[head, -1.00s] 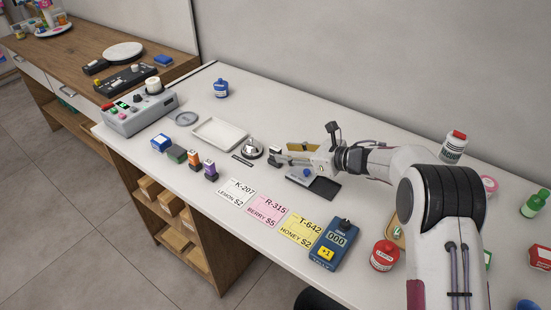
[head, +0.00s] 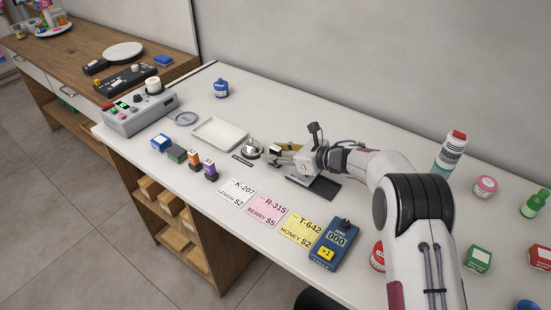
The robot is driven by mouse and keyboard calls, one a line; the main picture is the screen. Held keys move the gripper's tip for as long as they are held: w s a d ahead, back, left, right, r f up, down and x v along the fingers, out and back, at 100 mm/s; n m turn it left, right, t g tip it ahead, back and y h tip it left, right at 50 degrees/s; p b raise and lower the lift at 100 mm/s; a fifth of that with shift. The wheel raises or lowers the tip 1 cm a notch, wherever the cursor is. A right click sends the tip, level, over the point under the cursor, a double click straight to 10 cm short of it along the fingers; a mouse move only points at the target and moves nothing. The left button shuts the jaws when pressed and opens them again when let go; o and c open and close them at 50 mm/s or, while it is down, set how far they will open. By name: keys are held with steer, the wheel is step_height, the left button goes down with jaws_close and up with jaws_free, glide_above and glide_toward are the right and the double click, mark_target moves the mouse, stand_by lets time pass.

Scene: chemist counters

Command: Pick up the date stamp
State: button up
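My gripper (head: 277,155) is low over the white counter, just right of the silver bell, with its fingers pointing left. A small dark shape shows at its fingertips, and I cannot tell whether it is a held object or part of the fingers. I cannot surely pick out the date stamp. A dark open pad (head: 318,187) lies partly hidden under my gripper.
The silver bell (head: 252,148) and white tray (head: 219,134) are close left of my gripper. Price cards and a blue counter device (head: 335,241) lie in front. A white bottle (head: 450,152) and pink jar (head: 485,186) stand right. The counter behind my gripper is clear.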

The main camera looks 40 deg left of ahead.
mark_target(276, 147)
stand_by(0.4)
jaws_close()
steer(key=shift+r, duration=0.15)
steer(key=shift+r, duration=4.95)
